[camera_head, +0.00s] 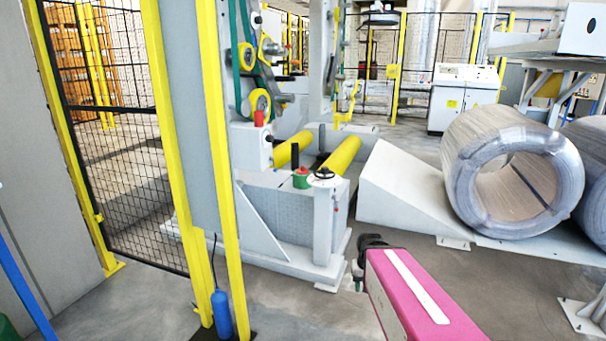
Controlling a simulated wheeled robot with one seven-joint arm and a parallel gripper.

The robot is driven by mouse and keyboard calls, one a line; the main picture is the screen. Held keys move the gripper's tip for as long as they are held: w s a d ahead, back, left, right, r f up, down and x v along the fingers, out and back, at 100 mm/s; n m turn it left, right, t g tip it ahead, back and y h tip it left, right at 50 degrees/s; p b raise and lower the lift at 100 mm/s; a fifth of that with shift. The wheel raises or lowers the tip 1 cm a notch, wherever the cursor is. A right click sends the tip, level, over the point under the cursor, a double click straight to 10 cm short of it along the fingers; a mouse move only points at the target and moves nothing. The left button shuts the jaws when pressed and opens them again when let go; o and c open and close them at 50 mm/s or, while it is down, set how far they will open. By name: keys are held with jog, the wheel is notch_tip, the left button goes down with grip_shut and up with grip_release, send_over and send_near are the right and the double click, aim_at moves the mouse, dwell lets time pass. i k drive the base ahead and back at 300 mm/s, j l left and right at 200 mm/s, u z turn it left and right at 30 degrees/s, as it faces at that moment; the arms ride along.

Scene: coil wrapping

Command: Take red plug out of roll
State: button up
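My gripper (358,268) is dark and small at the end of my pink arm, low in the middle of the head view. It is above the floor in front of the wrapping machine, apart from the coil. I cannot tell whether its fingers are open or shut. A large grey wire roll (462,170) lies on its side on a pale ramp at the right, its hollow end facing me. I see no red plug in its opening. A small red cap (259,118) sits on a white box on the machine; I cannot tell whether this is the plug.
The wrapping machine (285,215) has yellow rollers (341,156) and a green-topped part (302,177). A yellow-edged post (190,120) and mesh fence (110,140) stand left. A second roll (592,165) is at the right edge. Floor around my gripper is clear.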

aim_at(302, 170)
jog(key=i+l, duration=0.25)
jog(key=i, duration=0.15)
jog(key=i+l, duration=0.25)
jog(key=i, duration=0.15)
jog(key=i+l, duration=0.25)
jog(key=i, duration=0.15)
jog(key=l+z, duration=0.05)
